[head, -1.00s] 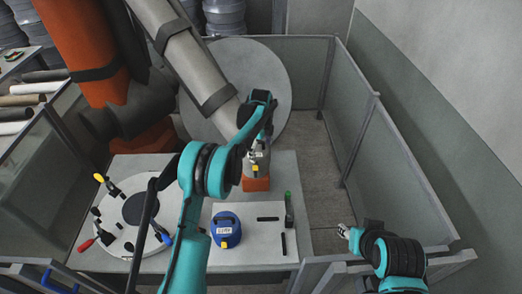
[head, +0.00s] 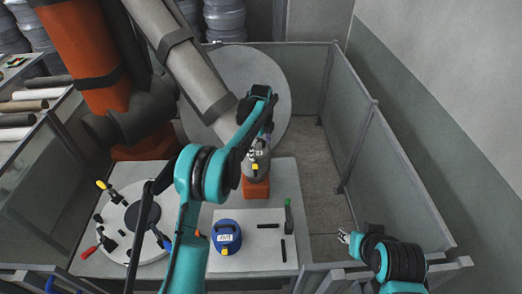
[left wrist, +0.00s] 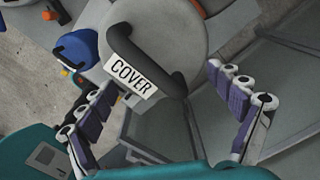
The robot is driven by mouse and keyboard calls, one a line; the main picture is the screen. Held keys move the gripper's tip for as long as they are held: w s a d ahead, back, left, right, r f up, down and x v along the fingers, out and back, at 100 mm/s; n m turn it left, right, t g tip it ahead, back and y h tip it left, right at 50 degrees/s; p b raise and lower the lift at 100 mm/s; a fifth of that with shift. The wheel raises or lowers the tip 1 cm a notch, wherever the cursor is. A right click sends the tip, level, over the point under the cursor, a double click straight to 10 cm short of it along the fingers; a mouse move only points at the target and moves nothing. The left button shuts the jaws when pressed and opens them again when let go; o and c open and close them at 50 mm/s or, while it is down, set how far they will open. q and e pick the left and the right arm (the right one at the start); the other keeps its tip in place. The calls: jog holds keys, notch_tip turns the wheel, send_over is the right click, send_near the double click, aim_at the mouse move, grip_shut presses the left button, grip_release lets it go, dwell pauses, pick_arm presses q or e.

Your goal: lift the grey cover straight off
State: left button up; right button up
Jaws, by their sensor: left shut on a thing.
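The grey cover (left wrist: 185,25) is round, with a black handle (left wrist: 145,62) and a white label reading COVER in the left wrist view. In the head view the cover (head: 257,170) shows partly, under my left gripper and above an orange body (head: 256,188). The cover's far side is hidden by the gripper and arm. My right gripper (head: 343,237) is at the lower right, away from the cover; its fingers are too small to judge.
A blue labelled container (head: 226,237) stands on the table (head: 285,185), beside a green-handled tool (head: 288,215) and black bars. A round white plate (head: 105,215) with several clamps is at left. A large grey pipe (head: 180,60) slants close to my left arm. Grey panels (head: 345,120) bound the right side.

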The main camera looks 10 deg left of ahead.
pick_arm(q)
jog(key=shift+r+p, duration=1.4)
jog(key=shift+r, duration=1.55)
